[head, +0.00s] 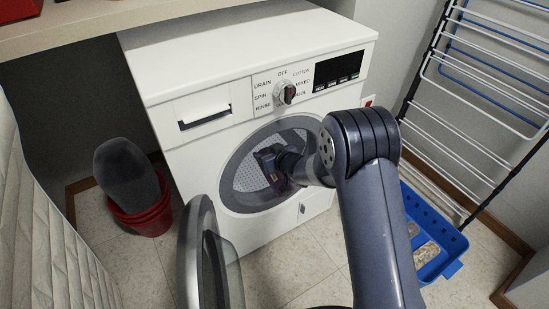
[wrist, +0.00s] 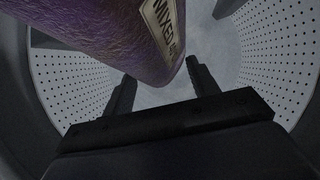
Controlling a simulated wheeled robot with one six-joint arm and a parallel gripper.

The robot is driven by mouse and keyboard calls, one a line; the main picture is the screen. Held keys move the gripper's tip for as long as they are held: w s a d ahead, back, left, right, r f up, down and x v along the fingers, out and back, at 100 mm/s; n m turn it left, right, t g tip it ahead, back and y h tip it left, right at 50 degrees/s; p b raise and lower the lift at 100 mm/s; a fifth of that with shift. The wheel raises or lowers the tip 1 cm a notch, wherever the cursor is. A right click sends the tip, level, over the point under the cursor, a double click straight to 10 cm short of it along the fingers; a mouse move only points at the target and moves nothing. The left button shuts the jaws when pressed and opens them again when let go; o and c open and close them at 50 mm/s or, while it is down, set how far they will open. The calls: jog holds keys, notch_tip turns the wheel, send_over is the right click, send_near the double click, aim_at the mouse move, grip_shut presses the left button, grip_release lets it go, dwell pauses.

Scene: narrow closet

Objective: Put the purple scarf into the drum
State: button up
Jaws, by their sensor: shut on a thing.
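The purple scarf (wrist: 110,35) fills the upper left of the wrist view. A pale label on it reads "MIXED 40", partly cut off. My gripper (wrist: 160,74) is shut on the scarf's lower end, with one dark finger on either side. The drum (wrist: 285,60) surrounds them in the wrist view, its perforated grey wall showing left and right. In the head view, my gripper (head: 268,160) is at the open mouth of the drum (head: 246,178) of the white washing machine (head: 185,75).
The round washer door (head: 208,255) hangs open at the lower left of the drum. A red bucket (head: 145,212) holding a dark grey object (head: 125,172) stands left. A blue crate (head: 435,235) and a drying rack (head: 465,110) stand right. A shelf edge (head: 90,28) overhangs the upper left.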

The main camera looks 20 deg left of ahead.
aim_at(280, 173)
jog(key=w+a+f+p, duration=0.2)
jog(key=w+a+p, duration=0.4)
jog(key=w+a, duration=0.2)
jog(key=shift+a+p, duration=0.3)
jog(key=shift+a, duration=0.5)
jog(key=shift+w+f, duration=0.1)
jog(key=o, duration=1.1)
jog(key=s+d+r+b, duration=0.1)
jog(key=s+d, duration=0.3)
jog(key=d, duration=0.1)
jog(key=s+d+r+b, duration=0.1)
jog(key=s+d, duration=0.3)
jog(key=d, duration=0.1)
jog(key=s+d+r+b, duration=0.1)
jog(key=s+d, duration=0.4)
jog(key=shift+d, duration=0.15)
